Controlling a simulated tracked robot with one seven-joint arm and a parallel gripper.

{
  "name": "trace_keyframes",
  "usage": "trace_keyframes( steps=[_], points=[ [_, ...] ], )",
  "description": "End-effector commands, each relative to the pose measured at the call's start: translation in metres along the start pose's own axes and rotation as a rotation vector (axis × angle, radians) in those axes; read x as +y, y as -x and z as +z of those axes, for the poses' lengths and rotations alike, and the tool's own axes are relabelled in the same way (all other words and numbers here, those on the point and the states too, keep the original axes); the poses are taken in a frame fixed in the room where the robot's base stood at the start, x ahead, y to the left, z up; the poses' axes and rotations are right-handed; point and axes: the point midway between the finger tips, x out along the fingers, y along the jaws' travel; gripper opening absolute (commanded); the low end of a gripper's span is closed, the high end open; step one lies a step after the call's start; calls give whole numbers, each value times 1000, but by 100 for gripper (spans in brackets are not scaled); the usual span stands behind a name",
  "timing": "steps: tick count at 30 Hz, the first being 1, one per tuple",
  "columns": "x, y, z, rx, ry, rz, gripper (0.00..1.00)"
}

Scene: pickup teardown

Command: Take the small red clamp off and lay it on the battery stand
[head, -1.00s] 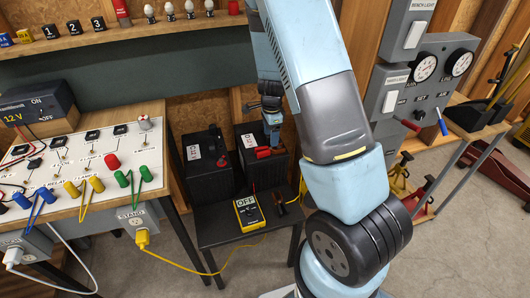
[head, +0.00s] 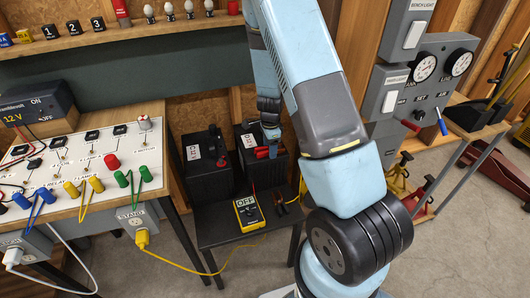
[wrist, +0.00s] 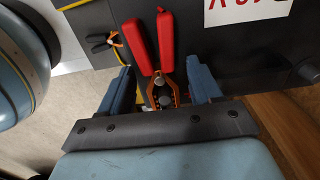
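The small red clamp (head: 262,152) sits on the right-hand battery (head: 247,140). In the wrist view the clamp (wrist: 166,42) has two red handles pointing up the picture and orange jaws around a metal post. My gripper (wrist: 161,85) is open, with one blue finger on each side of the clamp's jaws and visible gaps between. In the head view my gripper (head: 270,143) is over the right battery, partly covering the clamp. The battery stand (head: 222,228) is the dark low table under both batteries.
A yellow multimeter (head: 249,211) and a black-and-orange clamp (head: 280,206) lie on the front of the stand. Another battery (head: 207,180) stands at left. Yellow and red leads run nearby. The bench with the switch panel (head: 60,190) is to the left.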

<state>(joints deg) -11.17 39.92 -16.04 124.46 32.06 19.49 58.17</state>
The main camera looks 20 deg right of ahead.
Motion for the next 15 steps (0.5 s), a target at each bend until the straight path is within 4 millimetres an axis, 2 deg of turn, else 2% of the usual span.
trace_keyframes(
  steps=[2,15],
  points=[
    [0,0,0,0,0,0,55],
    [0,0,0,0,0,0,14]
  ],
)
